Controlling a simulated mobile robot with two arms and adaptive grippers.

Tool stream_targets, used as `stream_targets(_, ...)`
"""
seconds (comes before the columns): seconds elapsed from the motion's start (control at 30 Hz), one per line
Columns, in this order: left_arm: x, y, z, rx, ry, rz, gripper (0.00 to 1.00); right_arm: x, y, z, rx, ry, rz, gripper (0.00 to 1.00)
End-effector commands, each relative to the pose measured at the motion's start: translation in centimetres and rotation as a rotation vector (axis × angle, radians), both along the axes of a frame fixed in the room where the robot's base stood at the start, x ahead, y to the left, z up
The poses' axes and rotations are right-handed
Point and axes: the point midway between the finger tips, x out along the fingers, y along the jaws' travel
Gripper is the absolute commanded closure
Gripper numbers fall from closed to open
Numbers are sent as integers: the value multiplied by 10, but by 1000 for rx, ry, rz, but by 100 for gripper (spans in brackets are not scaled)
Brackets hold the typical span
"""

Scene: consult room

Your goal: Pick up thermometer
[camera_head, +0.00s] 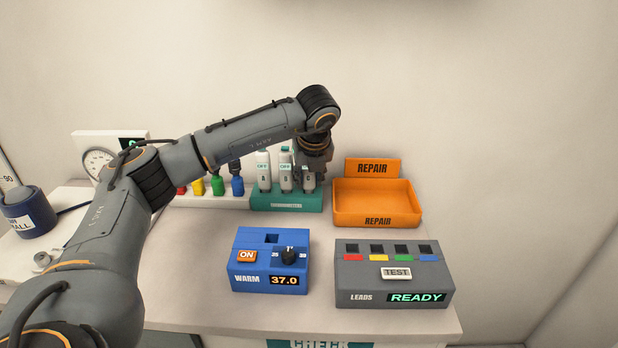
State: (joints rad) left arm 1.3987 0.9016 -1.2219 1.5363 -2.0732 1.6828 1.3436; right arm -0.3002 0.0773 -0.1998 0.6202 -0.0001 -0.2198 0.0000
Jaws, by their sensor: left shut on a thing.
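White thermometers with OFF displays (263,161) stand upright in a teal rack (287,205) at the back middle of the table. The places in the rack are marked A, B and C. My left gripper (311,170) points down at the rack's right end, over the place marked C. It is shut on the thermometer there, which it mostly hides. Its fingertips are small and dark, so I cannot tell whether that thermometer is clear of its slot. My right gripper is out of view.
An orange REPAIR tray (410,217) stands empty right of the rack. A blue WARM box (248,264) reading 37.0 and a grey LEADS box (350,277) stand in front. Coloured leads (218,184) stand left of the rack. Bare table lies between.

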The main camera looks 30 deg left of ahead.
Motion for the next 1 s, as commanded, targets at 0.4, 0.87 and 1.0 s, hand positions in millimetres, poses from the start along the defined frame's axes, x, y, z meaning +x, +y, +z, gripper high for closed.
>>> stream_targets(0.4, -20, -11, 55, -1, -6, -3, 100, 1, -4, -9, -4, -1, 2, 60)
stream_targets(0.87, -105, -49, 120, 3, -6, -2, 100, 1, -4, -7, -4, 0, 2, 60)
stream_targets(1.0, -119, -57, 126, 0, -4, -1, 100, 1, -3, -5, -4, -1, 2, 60)
